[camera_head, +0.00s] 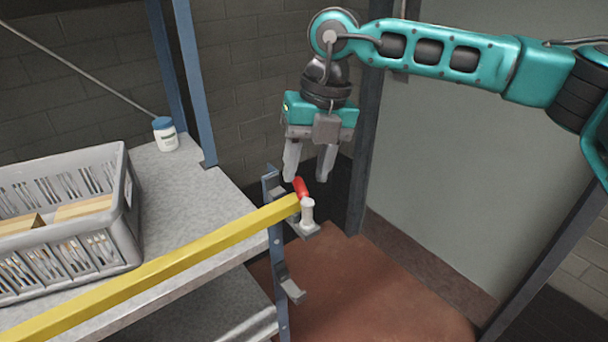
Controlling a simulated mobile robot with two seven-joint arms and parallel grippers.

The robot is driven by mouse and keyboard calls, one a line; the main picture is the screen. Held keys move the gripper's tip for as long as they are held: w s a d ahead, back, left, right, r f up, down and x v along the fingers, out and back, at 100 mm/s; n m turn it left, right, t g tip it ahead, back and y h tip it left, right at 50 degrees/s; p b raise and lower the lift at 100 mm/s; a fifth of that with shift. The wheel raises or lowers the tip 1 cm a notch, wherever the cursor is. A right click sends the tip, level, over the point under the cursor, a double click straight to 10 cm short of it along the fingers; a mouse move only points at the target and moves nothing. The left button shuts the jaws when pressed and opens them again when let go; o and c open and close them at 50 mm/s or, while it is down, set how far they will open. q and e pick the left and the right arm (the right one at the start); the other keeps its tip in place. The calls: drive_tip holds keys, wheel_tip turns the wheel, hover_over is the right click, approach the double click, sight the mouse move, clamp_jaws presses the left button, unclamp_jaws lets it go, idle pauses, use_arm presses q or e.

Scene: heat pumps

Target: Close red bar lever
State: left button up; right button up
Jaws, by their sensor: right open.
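The red lever (301,187) is a short red handle at the right end of the yellow bar (160,268). It leans up and to the left beside a white post (308,211) on a grey bracket. My right gripper (306,178) hangs from the teal arm with its fingers pointing down, open. Its fingertips are just above the red lever, one on either side of it in this view. I cannot tell whether a finger touches it. My left gripper is not in view.
A grey crate (128,215) with boxes stands on the grey shelf (190,185) behind the bar. A white jar with a blue lid (165,134) stands farther back. A blue upright (277,240) carries a lower empty hook (290,286). The reddish floor right of it is clear.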

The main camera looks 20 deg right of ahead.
drive_tip(key=shift+a+f, duration=0.15)
drive_tip(key=shift+f, duration=0.5)
drive_tip(key=shift+a+f, duration=0.15)
drive_tip(key=shift+f, duration=0.45)
drive_tip(key=shift+c, duration=0.3)
clamp_jaws()
